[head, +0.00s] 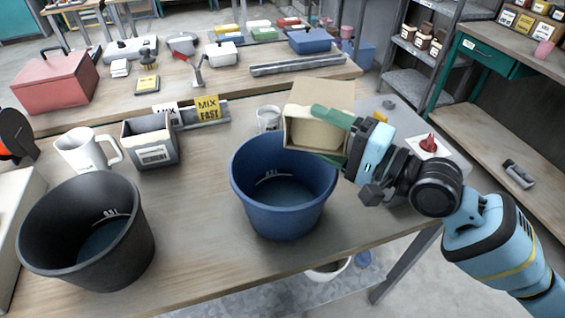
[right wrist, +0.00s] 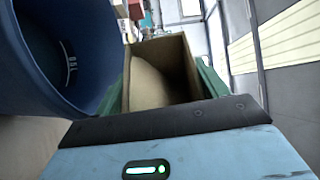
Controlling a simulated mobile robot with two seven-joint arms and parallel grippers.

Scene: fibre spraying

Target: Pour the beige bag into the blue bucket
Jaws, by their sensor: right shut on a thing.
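The beige bag (head: 318,112) is held by my right gripper (head: 336,128), whose green fingers are shut on its sides. The bag is above and at the right rim of the blue bucket (head: 280,200), tilted with its open mouth toward the left and front. In the right wrist view the bag (right wrist: 160,75) is open and holds pale beige material, with the blue bucket (right wrist: 65,60) beside it on the left. The bucket stands upright on the table and its bottom looks darker, perhaps liquid. No stream of material shows. My left gripper is not in view.
A black bucket (head: 90,235) stands at the front left. A white pitcher (head: 85,150), a grey bin (head: 150,142) and a white cup (head: 269,119) stand behind. Table space between the buckets is clear.

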